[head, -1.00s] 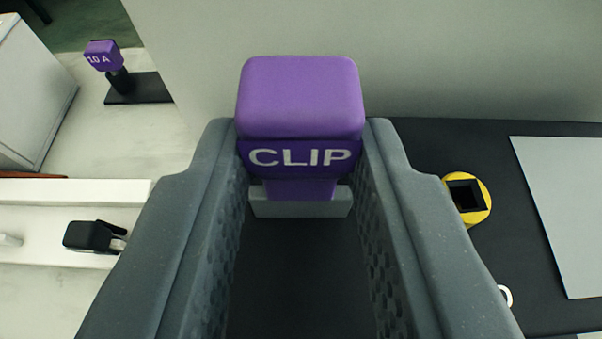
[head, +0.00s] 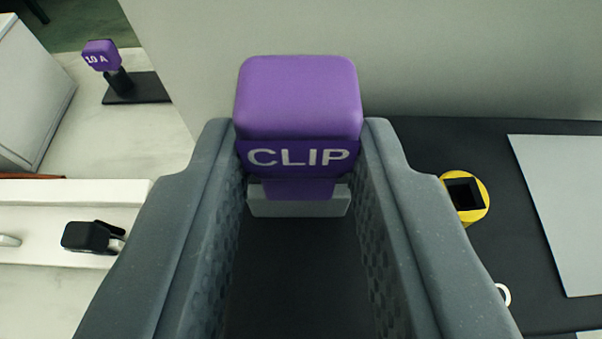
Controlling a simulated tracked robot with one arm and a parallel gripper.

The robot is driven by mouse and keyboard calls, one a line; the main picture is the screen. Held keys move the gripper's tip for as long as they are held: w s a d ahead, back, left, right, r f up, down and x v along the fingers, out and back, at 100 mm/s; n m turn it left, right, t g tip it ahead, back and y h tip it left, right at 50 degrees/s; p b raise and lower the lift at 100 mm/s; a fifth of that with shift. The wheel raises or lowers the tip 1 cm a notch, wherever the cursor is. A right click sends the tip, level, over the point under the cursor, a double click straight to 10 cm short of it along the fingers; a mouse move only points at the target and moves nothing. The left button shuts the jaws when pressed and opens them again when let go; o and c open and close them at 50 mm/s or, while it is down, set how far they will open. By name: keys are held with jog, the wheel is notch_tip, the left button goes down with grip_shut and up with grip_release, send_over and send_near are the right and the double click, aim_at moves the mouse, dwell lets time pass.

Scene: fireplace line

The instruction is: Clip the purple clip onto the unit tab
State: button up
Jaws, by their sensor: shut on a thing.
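The purple clip (head: 298,97), marked "CLIP", is held between the fingertips of my gripper (head: 299,150). The two grey fingers touch it on its left and right sides. Its purple lower part meets a small light grey block (head: 298,202) just below; I cannot tell whether that block is the unit tab or part of the clip. No other tab can be made out, and what lies behind the clip is hidden.
A black device (head: 92,237) lies on a white ledge at left.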

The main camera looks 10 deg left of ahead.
jog(key=shift+f+b, duration=0.55)
jog(key=shift+f, duration=0.8)
dwell(0.6)
jog(key=shift+r, duration=0.1)
jog(key=shift+r+p, duration=0.55)
jog(key=shift+p, duration=0.15)
jog(key=shift+p, duration=0.45)
dwell(0.8)
jog(key=shift+f+b, duration=0.35)
jog(key=shift+f, duration=0.35)
jog(key=shift+r, duration=0.15)
dwell(0.4)
jog(key=shift+r+p, duration=0.5)
jog(key=shift+p, duration=0.15)
jog(key=shift+p, duration=0.35)
dwell(0.7)
jog(key=shift+f+b, duration=0.35)
jog(key=shift+f, duration=0.35)
dwell(0.3)
